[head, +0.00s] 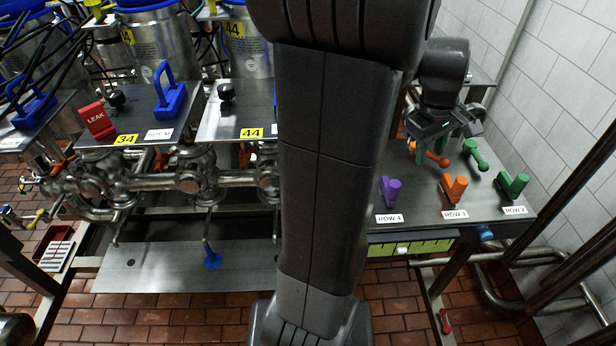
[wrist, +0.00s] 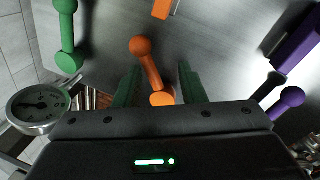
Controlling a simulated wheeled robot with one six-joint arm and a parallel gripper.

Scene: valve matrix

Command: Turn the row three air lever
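The orange lever (head: 430,155), in line with the orange handle (head: 455,188) and the label that reads ROW 3 (head: 455,214), stands on the grey panel. In the wrist view the orange lever (wrist: 150,70) runs from a ball end at the top to a base partly hidden by my gripper body. My gripper (head: 446,138) is over the lever's far end. In the wrist view its two green fingers (wrist: 158,82) are apart, one on each side of the orange lever. Gaps show on both sides, and I see no clear contact.
A green lever (wrist: 66,35) is to the left in the wrist view, a purple lever (wrist: 285,104) to the right. A round gauge (wrist: 38,108) is at lower left. A purple handle (head: 390,191) and green handle (head: 513,185) flank the orange one. A tiled wall (head: 575,90) is at right.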

